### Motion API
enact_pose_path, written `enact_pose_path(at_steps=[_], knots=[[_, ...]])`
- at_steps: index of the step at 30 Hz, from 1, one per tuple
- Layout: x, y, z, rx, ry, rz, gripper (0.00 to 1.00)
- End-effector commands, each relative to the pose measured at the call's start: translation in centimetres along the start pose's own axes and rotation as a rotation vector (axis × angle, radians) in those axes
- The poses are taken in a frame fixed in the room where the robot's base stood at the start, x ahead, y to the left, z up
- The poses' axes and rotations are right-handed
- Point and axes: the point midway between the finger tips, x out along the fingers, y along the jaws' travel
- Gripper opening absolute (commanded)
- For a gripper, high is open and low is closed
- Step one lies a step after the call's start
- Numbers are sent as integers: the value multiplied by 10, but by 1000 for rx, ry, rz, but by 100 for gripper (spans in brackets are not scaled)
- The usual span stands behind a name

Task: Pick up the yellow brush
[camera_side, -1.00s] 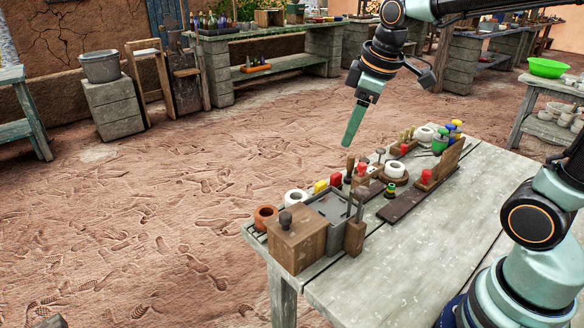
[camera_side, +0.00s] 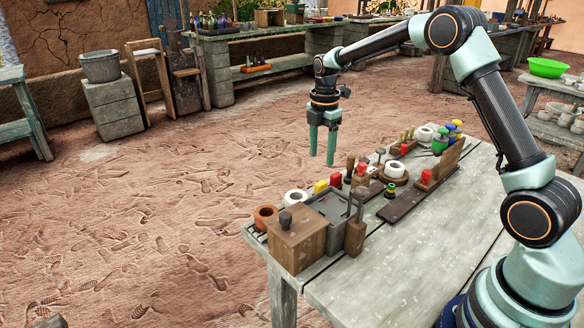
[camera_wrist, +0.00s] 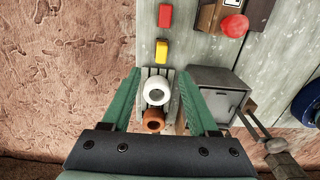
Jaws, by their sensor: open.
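A small yellow block-like item (camera_side: 321,186), which looks like the yellow brush, sits near the table's far edge. It also shows in the wrist view (camera_wrist: 161,52), upper middle, just beyond my fingertips. My gripper (camera_side: 322,160) is open and empty, pointing down above and behind the table's far edge. In the wrist view its two green fingers (camera_wrist: 159,75) stand apart, with the white round pot (camera_wrist: 157,91) and the orange clay pot (camera_wrist: 153,120) below, between them. The yellow item lies outside the grip.
A red block (camera_side: 336,179) stands beside the yellow item. More tools crowd the far edge. The front of the table (camera_side: 415,265) is clear.

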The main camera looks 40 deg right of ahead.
Motion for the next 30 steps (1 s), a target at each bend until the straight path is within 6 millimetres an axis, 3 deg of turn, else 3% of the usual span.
enact_pose_path(at_steps=[7,16,24,30], knots=[[42,-2,0,2,1,-5,60],[65,-2,1,3,0,-3,60],[102,-3,2,4,1,-3,60],[108,-2,2,4,0,0,60]])
